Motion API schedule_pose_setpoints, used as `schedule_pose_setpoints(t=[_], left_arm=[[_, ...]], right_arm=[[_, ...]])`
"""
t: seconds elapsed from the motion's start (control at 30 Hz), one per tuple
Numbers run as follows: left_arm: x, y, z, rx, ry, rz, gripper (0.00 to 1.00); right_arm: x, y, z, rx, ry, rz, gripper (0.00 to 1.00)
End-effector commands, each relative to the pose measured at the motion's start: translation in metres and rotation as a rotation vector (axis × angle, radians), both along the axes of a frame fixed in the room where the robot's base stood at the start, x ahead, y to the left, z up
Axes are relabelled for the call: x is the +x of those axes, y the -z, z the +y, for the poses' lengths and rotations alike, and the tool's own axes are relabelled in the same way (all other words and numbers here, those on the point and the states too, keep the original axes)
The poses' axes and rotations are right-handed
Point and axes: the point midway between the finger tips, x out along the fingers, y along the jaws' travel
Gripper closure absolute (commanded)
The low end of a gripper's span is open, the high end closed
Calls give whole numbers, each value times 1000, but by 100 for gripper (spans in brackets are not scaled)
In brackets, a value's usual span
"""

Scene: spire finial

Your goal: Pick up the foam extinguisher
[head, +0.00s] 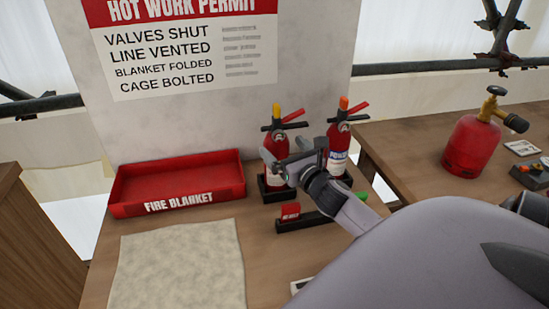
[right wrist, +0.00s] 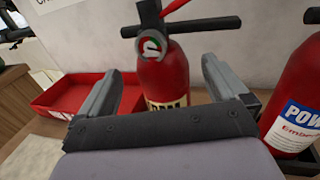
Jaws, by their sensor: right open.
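Two small red extinguishers stand upright in black holders on the table. The left one (head: 273,148) has a yellow top and a cream label; the label is partly hidden in the right wrist view (right wrist: 163,75), so I cannot read it fully. The right one (head: 340,135) has an orange top and a blue-and-white label starting "POW"; it also shows at the right edge of the right wrist view (right wrist: 295,112). My right gripper (head: 288,161) is open in front of the left extinguisher, whose body shows between the spread fingers. I cannot tell whether they touch. My left gripper is not in view.
A low black holder with a red tag (head: 291,212) lies before the extinguishers. A red gas cylinder (head: 470,147) stands on another table. A permit board (head: 185,45) rises behind.

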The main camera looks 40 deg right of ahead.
Motion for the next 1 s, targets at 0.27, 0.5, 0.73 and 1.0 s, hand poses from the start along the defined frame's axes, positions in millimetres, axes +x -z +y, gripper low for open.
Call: schedule_pose_setpoints(t=[0.27, 0.5, 0.73, 1.0], left_arm=[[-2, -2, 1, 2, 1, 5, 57], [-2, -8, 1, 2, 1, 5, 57], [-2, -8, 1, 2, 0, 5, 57], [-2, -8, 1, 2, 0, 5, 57]], right_arm=[[20, -2, -5, 1, -1, -1, 0], [46, -6, -13, 1, 1, -2, 0], [64, -4, -17, 2, -1, 0, 0], [66, -4, -17, 0, -1, 0, 0]])
